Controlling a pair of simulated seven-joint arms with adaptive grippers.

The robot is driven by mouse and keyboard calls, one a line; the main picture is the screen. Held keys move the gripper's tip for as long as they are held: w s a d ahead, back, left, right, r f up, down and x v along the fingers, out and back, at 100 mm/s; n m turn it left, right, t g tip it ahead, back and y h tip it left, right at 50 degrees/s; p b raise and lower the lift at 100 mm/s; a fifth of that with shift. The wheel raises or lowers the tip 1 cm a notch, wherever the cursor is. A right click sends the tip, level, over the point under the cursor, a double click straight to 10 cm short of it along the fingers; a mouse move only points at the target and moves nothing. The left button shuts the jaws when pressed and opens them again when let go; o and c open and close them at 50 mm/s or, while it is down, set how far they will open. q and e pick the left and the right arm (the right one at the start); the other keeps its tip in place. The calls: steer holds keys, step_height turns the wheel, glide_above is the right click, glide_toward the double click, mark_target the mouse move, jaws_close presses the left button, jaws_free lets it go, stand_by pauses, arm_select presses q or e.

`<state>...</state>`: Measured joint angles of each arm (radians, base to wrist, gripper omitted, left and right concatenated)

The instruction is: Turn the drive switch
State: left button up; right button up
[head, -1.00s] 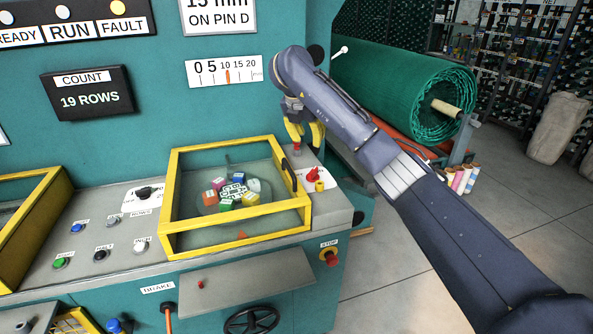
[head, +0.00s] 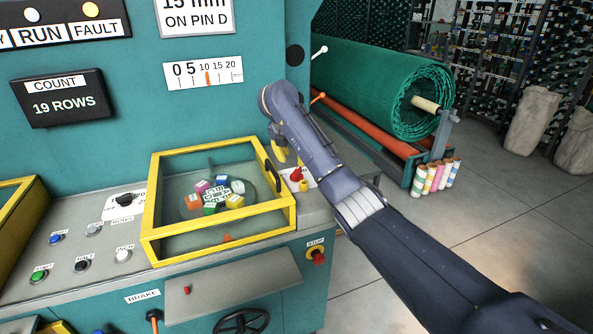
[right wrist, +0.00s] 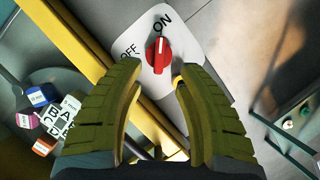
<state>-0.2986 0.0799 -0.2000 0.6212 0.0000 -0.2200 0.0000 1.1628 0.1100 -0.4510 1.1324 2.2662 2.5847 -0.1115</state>
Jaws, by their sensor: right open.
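A red rotary switch (head: 297,174) sits on a white plate at the right end of the machine's grey console. In the right wrist view the red knob (right wrist: 158,56) stands upright between the words OFF and ON, its white mark pointing up towards ON. My right gripper (head: 280,157) is just behind and left of the switch, its yellow fingers partly hidden by my arm. In the right wrist view the gripper (right wrist: 160,76) is open and empty, with the knob just beyond its fingertips, apparently not touching. My left gripper is out of view.
A yellow-framed clear guard (head: 222,240) over coloured blocks stands close left of the switch. A red stop button (head: 318,256) is on the front. A black switch (head: 125,199) and several push buttons lie further left.

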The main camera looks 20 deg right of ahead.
mark_target(297, 169)
steer(key=shift+x, duration=3.6)
steer(key=shift+c, duration=0.5)
jaws_close()
